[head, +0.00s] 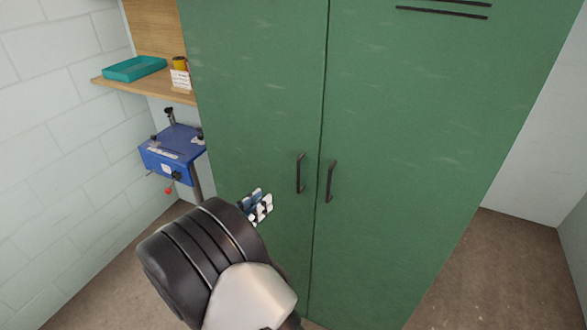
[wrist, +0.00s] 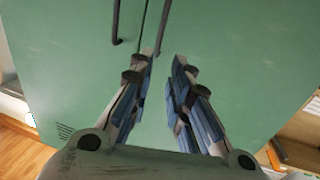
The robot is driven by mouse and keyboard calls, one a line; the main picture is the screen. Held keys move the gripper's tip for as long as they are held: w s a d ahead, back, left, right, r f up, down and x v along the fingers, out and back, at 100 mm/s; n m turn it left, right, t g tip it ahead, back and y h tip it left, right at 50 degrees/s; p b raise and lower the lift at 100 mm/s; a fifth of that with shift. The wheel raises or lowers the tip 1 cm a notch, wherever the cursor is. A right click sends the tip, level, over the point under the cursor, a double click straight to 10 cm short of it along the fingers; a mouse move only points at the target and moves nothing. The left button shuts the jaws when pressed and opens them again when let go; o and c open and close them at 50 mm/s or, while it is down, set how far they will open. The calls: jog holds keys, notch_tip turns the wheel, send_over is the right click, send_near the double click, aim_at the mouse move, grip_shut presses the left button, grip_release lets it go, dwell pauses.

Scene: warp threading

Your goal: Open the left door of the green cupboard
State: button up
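The green cupboard has a left door (head: 255,90) and a right door (head: 410,120), both closed along a narrow middle seam. The left door's dark bar handle (head: 299,173) is upright, just left of the seam. My gripper (head: 257,205) is left of and a little below this handle in the head view, partly hidden by my arm. In the wrist view my gripper (wrist: 163,57) is open, with nothing between its fingers. That view seems turned over: the left door's handle (wrist: 162,25) shows just beyond the left-hand fingertip. I cannot tell whether they touch.
The right door's handle (head: 330,181) is close to the left one. Left of the cupboard are a blue device (head: 172,152) and a wooden shelf (head: 130,84) with a teal tray (head: 134,68). Bare floor (head: 480,265) lies to the right.

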jog(key=b, duration=0.4)
send_over(298, 190)
jog(key=shift+w, duration=0.35)
jog(key=shift+c, duration=0.4)
grip_shut()
